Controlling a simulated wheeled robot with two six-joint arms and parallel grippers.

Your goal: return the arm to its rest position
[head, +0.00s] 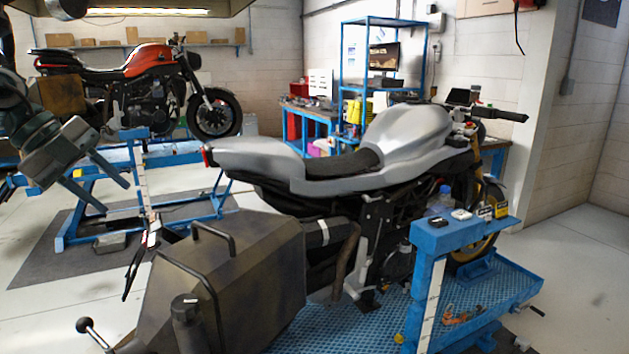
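My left arm comes in at the left edge of the head view. Its gripper (114,196) hangs in the air with its two fingers spread apart and nothing between them. It is in front of the blue lift that carries the orange motorcycle (152,57), and left of the silver motorcycle (408,135). It appears clear of both. My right arm and gripper are not in view.
A dark metal case (258,262) with bar handles stands close in front, beside the silver motorcycle. A blue stand (462,236) holds small items at the right. A blue shelf rack (368,21) is at the back. Grey floor (585,262) is open at the right.

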